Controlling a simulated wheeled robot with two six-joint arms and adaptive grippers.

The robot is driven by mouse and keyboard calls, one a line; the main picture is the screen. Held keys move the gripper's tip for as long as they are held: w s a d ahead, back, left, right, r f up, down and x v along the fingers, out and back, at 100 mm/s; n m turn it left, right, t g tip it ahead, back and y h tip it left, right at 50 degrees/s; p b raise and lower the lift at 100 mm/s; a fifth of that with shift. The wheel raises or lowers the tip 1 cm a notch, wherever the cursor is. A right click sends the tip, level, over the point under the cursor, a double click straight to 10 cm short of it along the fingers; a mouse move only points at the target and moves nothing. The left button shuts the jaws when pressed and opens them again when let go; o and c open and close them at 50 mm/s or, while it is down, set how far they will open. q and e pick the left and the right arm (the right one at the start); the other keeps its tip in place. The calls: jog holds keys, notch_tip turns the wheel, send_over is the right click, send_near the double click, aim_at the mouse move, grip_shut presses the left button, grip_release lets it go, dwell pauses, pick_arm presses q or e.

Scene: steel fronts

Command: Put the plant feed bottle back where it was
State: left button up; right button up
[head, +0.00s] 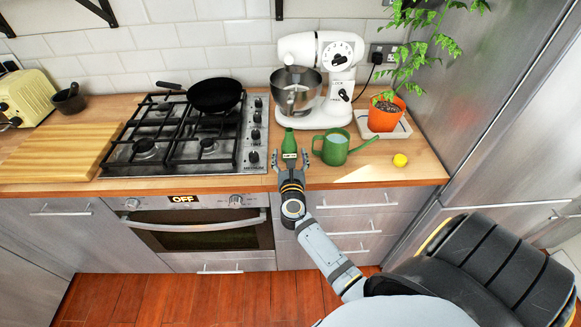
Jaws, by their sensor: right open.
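The green plant feed bottle (289,142) stands upright on the wooden counter, between the hob and the green watering can (335,148). My right gripper (290,158) is open at the counter's front part, with its fingertips on either side of the bottle's lower part. The gripper hides the bottle's base, and I cannot tell whether the fingers touch it. The potted plant (386,112) in an orange pot stands on a white tray (402,131) at the back right. My left gripper is out of view.
A white stand mixer (328,104) stands behind the bottle. A yellow lemon (400,160) lies to the right. The gas hob (172,158) with a black pan (215,95) is to the left.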

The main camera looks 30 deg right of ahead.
jog(key=b+v, duration=0.1)
jog(key=v, duration=0.6)
jog(key=shift+s+a+f+b, duration=0.1)
jog(key=shift+s+a+b, duration=0.05)
jog(key=shift+s+b, duration=0.15)
jog(key=shift+s+a, duration=0.2)
jog(key=shift+s, duration=0.15)
